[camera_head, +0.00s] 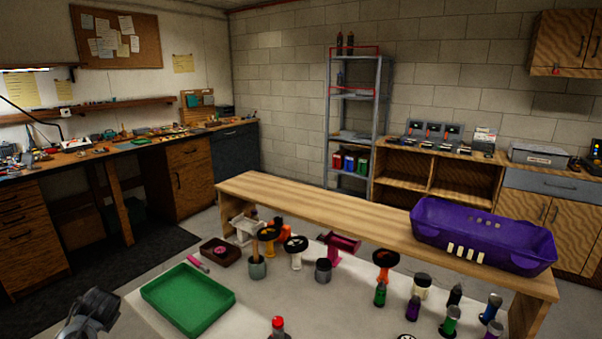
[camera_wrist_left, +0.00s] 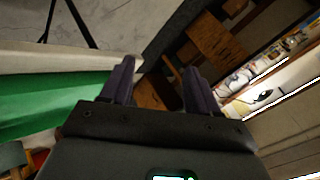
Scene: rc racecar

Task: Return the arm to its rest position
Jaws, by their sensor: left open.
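My left gripper (camera_head: 92,308) shows at the lower left of the head view, left of the green tray and apart from it. In the left wrist view its two dark fingers (camera_wrist_left: 158,66) are spread apart with nothing between them. That view is tilted, with the floor and the wooden workbench beyond the fingers. The green tray (camera_head: 188,300) lies on the white table; its green also shows in the left wrist view (camera_wrist_left: 50,88). My right gripper is in neither view.
The white table (camera_head: 330,310) bears several bottles and small parts on its right. A raised wooden shelf (camera_head: 310,202) spans its back and carries a purple bin (camera_head: 480,235). Open floor lies left of the table, before the workbench (camera_head: 190,185).

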